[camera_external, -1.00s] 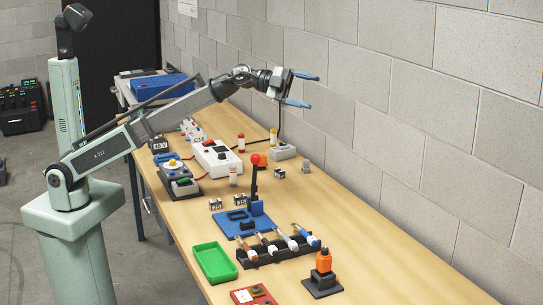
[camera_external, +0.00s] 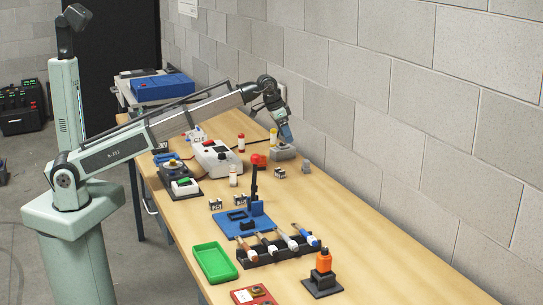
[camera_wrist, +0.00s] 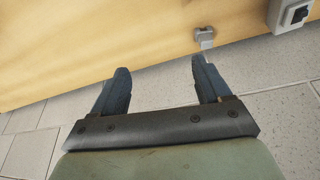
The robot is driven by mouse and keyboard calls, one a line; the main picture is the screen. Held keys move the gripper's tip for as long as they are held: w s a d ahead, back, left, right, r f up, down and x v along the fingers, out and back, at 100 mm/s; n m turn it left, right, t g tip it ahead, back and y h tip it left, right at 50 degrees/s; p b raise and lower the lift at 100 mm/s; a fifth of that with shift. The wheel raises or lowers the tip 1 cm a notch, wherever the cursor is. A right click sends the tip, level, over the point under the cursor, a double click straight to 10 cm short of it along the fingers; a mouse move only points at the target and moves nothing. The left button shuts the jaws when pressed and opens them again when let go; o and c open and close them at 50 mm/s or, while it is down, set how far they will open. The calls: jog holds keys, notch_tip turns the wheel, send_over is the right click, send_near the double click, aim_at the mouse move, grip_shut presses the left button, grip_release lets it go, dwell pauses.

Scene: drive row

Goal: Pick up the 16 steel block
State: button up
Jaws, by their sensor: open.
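My gripper (camera_external: 286,134) is open and empty, pointing down above the far part of the bench beside the wall. In the wrist view its two blue fingers (camera_wrist: 160,72) are apart with nothing between them. Small labelled blocks show in the external view: one (camera_external: 279,173) stands right of the power unit, and two (camera_external: 216,204) (camera_external: 238,198) stand behind the blue stand. I cannot read a 16 on any. A small grey piece (camera_external: 305,166) stands near the wall edge. A small grey piece also shows in the wrist view (camera_wrist: 204,36), ahead of the right finger.
A grey box (camera_external: 283,152) is close below my gripper; a box with a dark socket shows in the wrist view (camera_wrist: 292,14). The block wall is close on the right.

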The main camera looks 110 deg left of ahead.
aim_at(280, 169)
jog(key=s+a+f+n+g, duration=0.3)
jog(key=s+a+f+n, duration=0.1)
jog(key=s+f+n, duration=0.15)
jog(key=shift+m+t+h, duration=0.3)
jog(key=shift+m, duration=0.25)
jog(key=f, duration=0.4)
jog(key=w+a+f, duration=0.1)
jog(key=f, duration=0.3)
jog(key=a+f, duration=0.1)
jog(key=f, duration=0.3)
jog(key=shift+w+f, duration=0.15)
jog(key=shift+f, duration=0.2)
jog(key=shift+c, duration=0.3)
jog(key=c, duration=1.2)
jog(key=shift+r, duration=0.1)
